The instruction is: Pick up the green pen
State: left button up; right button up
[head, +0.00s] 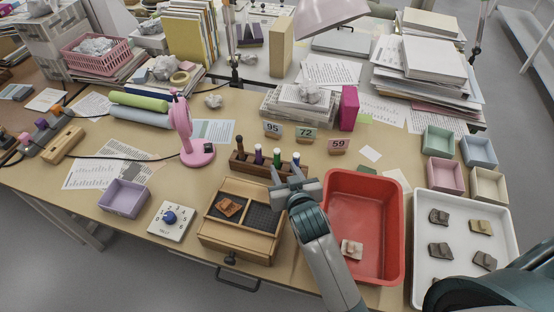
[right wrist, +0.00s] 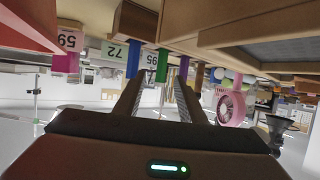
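The green pen (head: 277,156) stands upright in a wooden pen rack (head: 243,168), between a purple pen (head: 258,154) and a blue pen (head: 296,159). My right gripper (head: 287,174) is at the front of the rack, with its fingers pointing toward the pens. In the right wrist view, which is upside down, the fingers are apart and the green pen (right wrist: 163,60) shows in line with the gap between them. The gap looks empty, and I see no contact with the pen. My left gripper is not in view.
A divided wooden tray (head: 213,240) holding a sherd lies in front of the rack. A red bin (head: 390,240) is right of my gripper. Number cards (head: 305,134) stand behind the pens. A pink fan (head: 196,150) stands left of the rack.

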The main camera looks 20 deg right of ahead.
aim_at(278, 158)
jog(key=shift+x, duration=1.5)
jog(key=shift+w+p, duration=0.5)
jog(key=p+x, duration=0.1)
jog(key=x, duration=0.1)
jog(key=shift+w, duration=0.45)
jog(key=shift+w+f, duration=0.4)
jog(key=shift+w, duration=0.25)
grip_shut()
